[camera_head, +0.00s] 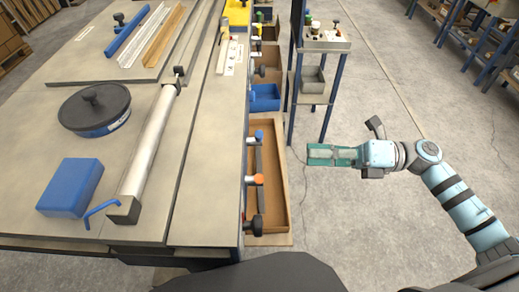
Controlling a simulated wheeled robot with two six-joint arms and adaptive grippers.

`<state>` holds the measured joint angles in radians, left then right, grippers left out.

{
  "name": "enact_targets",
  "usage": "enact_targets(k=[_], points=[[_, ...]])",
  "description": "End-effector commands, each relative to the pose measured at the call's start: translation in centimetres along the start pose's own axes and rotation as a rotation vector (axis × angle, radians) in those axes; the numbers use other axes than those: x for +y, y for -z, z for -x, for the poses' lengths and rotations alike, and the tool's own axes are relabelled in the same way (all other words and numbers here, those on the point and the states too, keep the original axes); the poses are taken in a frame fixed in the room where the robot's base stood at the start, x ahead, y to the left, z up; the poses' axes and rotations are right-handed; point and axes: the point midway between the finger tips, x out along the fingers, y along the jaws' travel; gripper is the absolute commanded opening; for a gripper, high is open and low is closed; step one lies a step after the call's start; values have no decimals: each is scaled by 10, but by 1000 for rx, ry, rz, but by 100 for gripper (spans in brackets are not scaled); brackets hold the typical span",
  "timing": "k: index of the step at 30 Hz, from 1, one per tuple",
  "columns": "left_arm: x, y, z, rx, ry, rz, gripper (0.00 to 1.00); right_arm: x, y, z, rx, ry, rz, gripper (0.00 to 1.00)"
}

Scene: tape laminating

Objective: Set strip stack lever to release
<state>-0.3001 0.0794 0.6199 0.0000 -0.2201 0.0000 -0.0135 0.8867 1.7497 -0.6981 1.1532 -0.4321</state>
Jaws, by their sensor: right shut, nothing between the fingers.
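Several knobbed levers line the right side of the workbench (205,160). The nearest ones are a blue-knobbed lever (259,135), an orange-knobbed lever (258,180) and a black-knobbed lever (256,226). More small knobs sit farther back along this edge. I cannot tell which one is the strip stack lever, nor its setting. My right gripper (314,155) is shut and empty. It points left over the floor, to the right of the levers and apart from them. My left gripper is not in view.
A wooden tray (275,200) lies below the levers. A blue bin (264,98) and a shelf stand (322,45) are behind. On the bench are a blue block (70,188), a black round disc (95,105), a roller (150,140) and strips. Open floor surrounds my right arm.

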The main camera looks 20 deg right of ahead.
Motion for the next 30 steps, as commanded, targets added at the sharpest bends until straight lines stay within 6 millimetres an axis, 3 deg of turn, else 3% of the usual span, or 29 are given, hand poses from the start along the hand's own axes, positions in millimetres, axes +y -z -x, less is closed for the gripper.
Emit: enact_targets(k=[6,10,21,30], points=[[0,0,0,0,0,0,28,0,1,4,-11,6,-5,0],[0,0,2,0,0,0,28,0,0,-4,-12,3,-6,0],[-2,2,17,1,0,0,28,2,-2,-71,-16,0,-5,0],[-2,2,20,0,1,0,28,-1,-1,-96,-14,5,-7,0]])
